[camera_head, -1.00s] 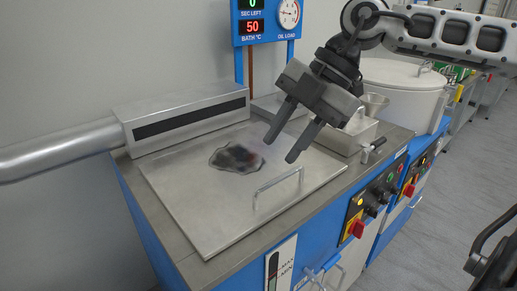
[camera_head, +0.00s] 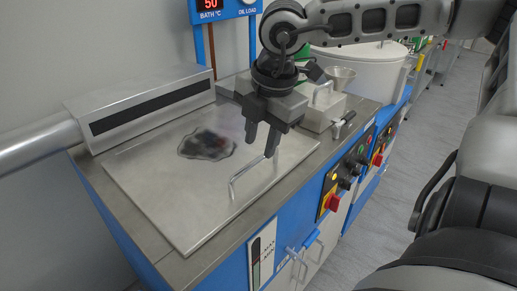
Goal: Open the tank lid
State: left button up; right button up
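The tank lid (camera_head: 150,192) is a flat grey steel plate lying closed on the blue-sided tank, with a dark blotch (camera_head: 207,144) on its surface. Its bent-rod handle (camera_head: 248,171) stands up near the lid's front right edge. My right gripper (camera_head: 260,150) points down over the far end of the handle. Its two fingers are apart, with nothing seen gripped between them. One fingertip overlaps the handle's far end in the picture; I cannot tell whether they touch. My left gripper is not in view.
A steel duct box (camera_head: 140,112) runs along the lid's back left. A steel box with a funnel (camera_head: 340,78) and a white drum (camera_head: 375,65) stand behind right. A display (camera_head: 212,8) stands behind.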

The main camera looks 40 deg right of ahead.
aim_at(257, 159)
jog(key=shift+w+f, duration=0.2)
jog(key=shift+f, duration=0.65)
jog(key=shift+w+f, duration=0.15)
jog(key=shift+f, duration=0.7)
grip_shut()
